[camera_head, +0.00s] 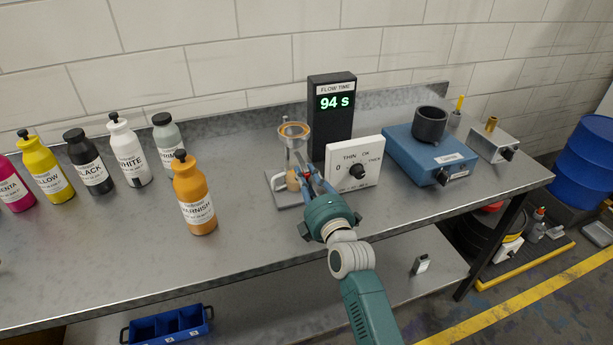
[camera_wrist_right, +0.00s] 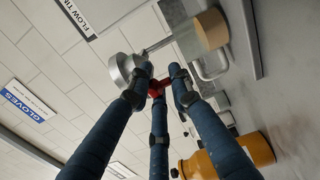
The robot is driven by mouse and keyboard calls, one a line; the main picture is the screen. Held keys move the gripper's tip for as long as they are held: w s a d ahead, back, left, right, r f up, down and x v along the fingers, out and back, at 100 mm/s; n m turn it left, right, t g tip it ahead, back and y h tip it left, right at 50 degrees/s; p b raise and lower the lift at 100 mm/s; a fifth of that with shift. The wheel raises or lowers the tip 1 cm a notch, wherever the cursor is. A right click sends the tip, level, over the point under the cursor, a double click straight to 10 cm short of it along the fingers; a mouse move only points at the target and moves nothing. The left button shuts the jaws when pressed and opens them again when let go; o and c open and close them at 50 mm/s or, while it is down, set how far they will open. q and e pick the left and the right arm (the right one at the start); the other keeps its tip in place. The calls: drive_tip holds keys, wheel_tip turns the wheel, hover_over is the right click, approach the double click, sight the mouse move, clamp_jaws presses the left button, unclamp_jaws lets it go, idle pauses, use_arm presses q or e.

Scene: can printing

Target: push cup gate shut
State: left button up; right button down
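In the right wrist view the metal cup (camera_wrist_right: 122,68) lies just beyond my fingertips. A small red part (camera_wrist_right: 160,86), which looks like the cup gate, shows between the fingertips; I cannot tell if they touch it. My left gripper is not in view.
A display (camera_head: 332,110) reading 94 s stands behind the stand, and a white dial box (camera_head: 353,168) is close on its right. An orange varnish bottle (camera_head: 194,200) stands on the left, with several other bottles beyond. A blue device (camera_head: 415,152) is farther right.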

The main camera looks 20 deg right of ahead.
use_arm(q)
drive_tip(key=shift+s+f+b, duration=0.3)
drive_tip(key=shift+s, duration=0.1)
use_arm(e)
drive_tip(key=w, duration=0.3)
drive_tip(key=shift+r, duration=0.25)
drive_tip(key=c, duration=1.5)
unclamp_jaws()
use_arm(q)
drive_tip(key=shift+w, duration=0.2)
use_arm(e)
approach(303, 168)
drive_tip(key=shift+w+d+f, duration=0.1)
drive_tip(key=shift+d+f, duration=0.05)
drive_tip(key=shift+f, duration=0.35)
drive_tip(key=shift+w+d+f, duration=0.1)
drive_tip(key=shift+d+f, duration=0.05)
drive_tip(key=shift+f, duration=0.35)
